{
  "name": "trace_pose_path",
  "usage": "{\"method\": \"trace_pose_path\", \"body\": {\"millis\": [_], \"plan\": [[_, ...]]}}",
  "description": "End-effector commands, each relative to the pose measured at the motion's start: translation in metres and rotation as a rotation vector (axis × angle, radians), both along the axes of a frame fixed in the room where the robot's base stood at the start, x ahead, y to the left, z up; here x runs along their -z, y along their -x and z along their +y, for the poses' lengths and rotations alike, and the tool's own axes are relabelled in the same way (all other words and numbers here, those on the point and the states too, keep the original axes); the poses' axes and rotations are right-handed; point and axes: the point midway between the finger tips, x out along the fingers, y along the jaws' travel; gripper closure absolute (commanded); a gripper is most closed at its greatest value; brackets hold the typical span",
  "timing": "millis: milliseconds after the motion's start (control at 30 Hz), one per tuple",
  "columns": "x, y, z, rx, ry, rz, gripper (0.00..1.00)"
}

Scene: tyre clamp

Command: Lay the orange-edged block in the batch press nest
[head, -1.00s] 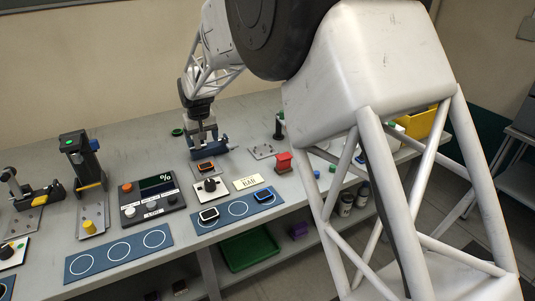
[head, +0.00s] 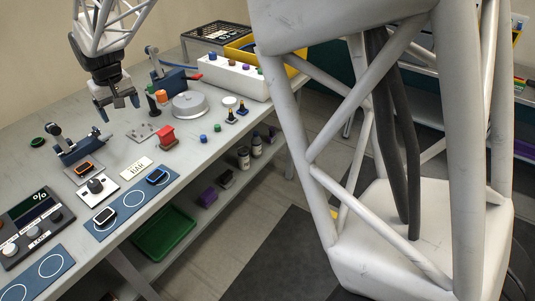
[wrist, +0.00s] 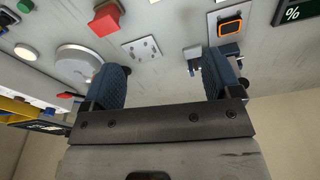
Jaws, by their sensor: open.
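The orange-edged block (head: 84,168), dark-topped, lies on a small grey plate in front of a blue-bodied clamp (head: 77,147). It also shows in the wrist view (wrist: 230,27) at the upper right, beyond my right-hand finger. Which fixture is the batch press is not readable here. My gripper (head: 118,104) is open and empty, above the bench behind and right of the clamp, apart from the block. In the wrist view my gripper (wrist: 165,65) has its two blue fingers wide apart with only bare bench between them.
A blue ringed mat (head: 130,198) holds a blue-edged block (head: 157,176) and a white-edged block (head: 104,215). A second blue clamp (head: 175,78) stands farther back.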

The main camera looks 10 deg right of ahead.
Motion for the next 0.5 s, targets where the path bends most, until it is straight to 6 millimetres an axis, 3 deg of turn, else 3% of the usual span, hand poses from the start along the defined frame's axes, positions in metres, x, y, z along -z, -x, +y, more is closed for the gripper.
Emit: {"method": "trace_pose_path", "body": {"millis": [33,200,500], "plan": [[-0.012,0.004,-0.022,0.02,-0.005,-0.008,0.16],[-0.035,0.022,-0.084,0.081,-0.01,-0.017,0.16],[-0.059,0.066,-0.186,0.187,-0.016,-0.029,0.16]]}}
